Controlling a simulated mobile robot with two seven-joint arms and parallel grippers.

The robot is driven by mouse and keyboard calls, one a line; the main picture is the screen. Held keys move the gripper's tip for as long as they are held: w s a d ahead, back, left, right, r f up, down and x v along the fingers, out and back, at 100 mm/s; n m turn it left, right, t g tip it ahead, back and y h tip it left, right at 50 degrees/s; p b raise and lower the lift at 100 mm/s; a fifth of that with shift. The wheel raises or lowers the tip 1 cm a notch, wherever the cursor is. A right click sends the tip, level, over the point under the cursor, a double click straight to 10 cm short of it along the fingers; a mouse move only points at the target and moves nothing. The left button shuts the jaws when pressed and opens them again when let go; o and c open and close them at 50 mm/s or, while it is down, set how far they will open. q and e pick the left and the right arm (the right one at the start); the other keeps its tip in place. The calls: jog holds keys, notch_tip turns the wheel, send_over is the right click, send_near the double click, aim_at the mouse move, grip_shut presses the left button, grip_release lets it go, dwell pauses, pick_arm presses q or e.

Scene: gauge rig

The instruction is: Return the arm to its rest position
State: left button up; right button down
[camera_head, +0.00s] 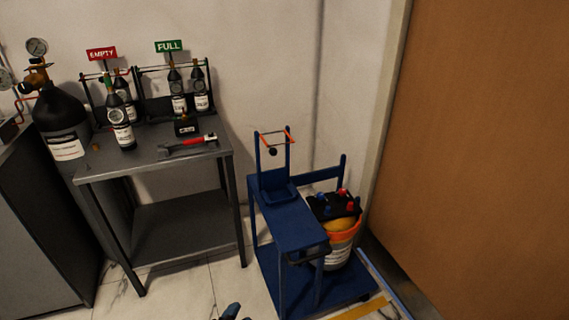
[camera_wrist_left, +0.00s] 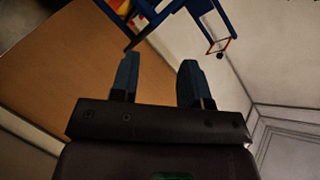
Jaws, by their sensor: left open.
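My left gripper (camera_wrist_left: 158,68) shows in the left wrist view with its two blue fingers apart and nothing between them. The blue cart (camera_wrist_left: 200,12) appears beyond the fingers at the top of that view, apart from them. In the head view a small dark-blue tip shows at the bottom edge; I cannot tell which part of me it is. The rest of the left arm is out of the head view. My right gripper is in neither view.
A grey table (camera_head: 180,160) at left holds several bottles, a red-handled tool (camera_head: 188,143), and EMPTY (camera_head: 101,54) and FULL (camera_head: 168,46) signs. Tiled floor (camera_head: 185,292) is open in front.

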pick_arm(q)
jog(key=s+a+r+n+g+y+p, duration=0.1)
jog(key=s+a+r+n+p, duration=0.2)
jog(key=s, duration=0.9)
jog(key=s+a+r+n+g+y+p, duration=0.2)
jog(key=s+a+r+n, duration=0.3)
jog(key=s+a+n, duration=0.4)
jog(key=s+a+p, duration=0.1)
jog(key=s+a, duration=0.2)
jog(key=a, duration=0.1)
jog(key=shift+s+a+r+p, duration=0.15)
jog(key=shift+r+p, duration=0.15)
jog(key=shift+p, duration=0.05)
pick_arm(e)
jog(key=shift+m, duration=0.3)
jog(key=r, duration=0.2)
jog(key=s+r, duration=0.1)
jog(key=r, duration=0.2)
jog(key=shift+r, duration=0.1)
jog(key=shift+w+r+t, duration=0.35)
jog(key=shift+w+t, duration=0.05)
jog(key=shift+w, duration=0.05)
